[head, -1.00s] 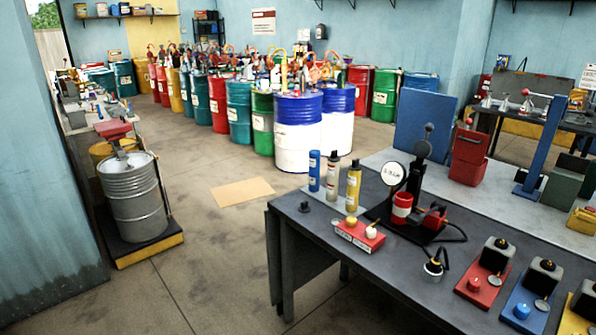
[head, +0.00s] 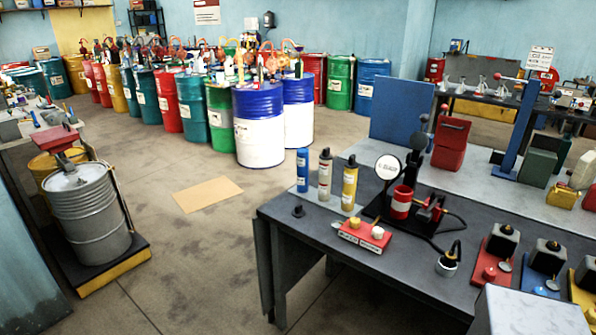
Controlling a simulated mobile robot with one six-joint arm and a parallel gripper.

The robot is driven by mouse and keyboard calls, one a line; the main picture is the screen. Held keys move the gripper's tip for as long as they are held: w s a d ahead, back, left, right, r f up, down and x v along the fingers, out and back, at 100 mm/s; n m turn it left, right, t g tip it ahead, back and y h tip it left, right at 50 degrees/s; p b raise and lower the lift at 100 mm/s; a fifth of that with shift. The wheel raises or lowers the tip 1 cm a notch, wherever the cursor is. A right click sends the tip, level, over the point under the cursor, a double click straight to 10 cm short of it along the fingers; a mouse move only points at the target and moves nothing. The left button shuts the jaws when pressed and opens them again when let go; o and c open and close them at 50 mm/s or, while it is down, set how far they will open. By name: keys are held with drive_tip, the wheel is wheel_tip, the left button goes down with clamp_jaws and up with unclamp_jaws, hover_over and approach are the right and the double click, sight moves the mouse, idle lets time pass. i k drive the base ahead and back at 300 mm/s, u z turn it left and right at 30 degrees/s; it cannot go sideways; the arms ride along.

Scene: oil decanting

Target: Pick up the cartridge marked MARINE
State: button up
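Three upright cartridges stand in a row near the left end of the dark grey workbench (head: 335,255). One is blue (head: 302,171), one is pale grey-beige (head: 324,176) with a dark top, and one is yellow (head: 349,185) with a dark top. Each has a label, but the print is too small to read, so I cannot tell which says MARINE. My gripper is not in view.
Open floor with a cardboard sheet (head: 207,194) lies left of the bench; a grey drum (head: 88,212) stands farther left.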

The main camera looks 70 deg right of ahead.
sight(303, 154)
drive_tip(key=z, duration=0.2)
drive_tip(key=i, duration=0.75)
drive_tip(key=z, duration=0.65)
drive_tip(key=i, duration=0.5)
drive_tip(key=z, duration=0.2)
